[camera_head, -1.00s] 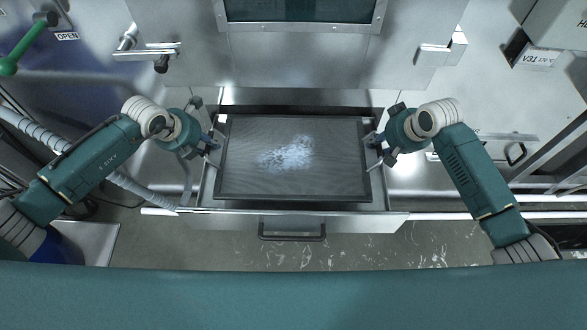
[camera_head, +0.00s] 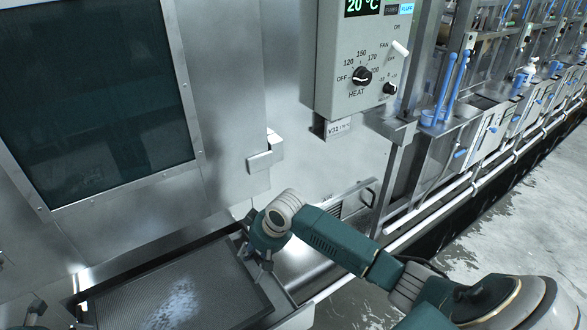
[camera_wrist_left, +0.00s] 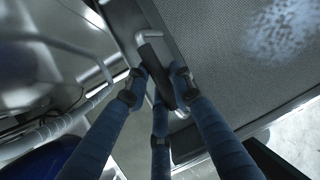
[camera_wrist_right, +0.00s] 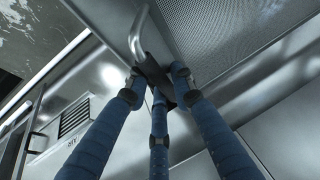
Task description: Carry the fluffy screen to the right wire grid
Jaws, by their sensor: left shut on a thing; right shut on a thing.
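The fluffy screen (camera_head: 222,272) is a dark-framed mesh panel with a patch of pale fluff on it, at the lower left of the head view and partly cut off. My right gripper (camera_head: 262,262) is at its right edge. In the right wrist view, my right gripper (camera_wrist_right: 155,85) is shut on a bent metal handle with a dark grip on the screen's edge. In the left wrist view, my left gripper (camera_wrist_left: 157,85) is shut on a similar handle at the other side. I cannot make out a wire grid in these views.
A steel cabinet with a dark window (camera_head: 95,100) stands behind the screen. A grey control box (camera_head: 362,60) with a heat dial hangs to its right. Farther right runs a line of basins with blue handles (camera_head: 452,85). The wet floor (camera_head: 500,220) at the right looks clear.

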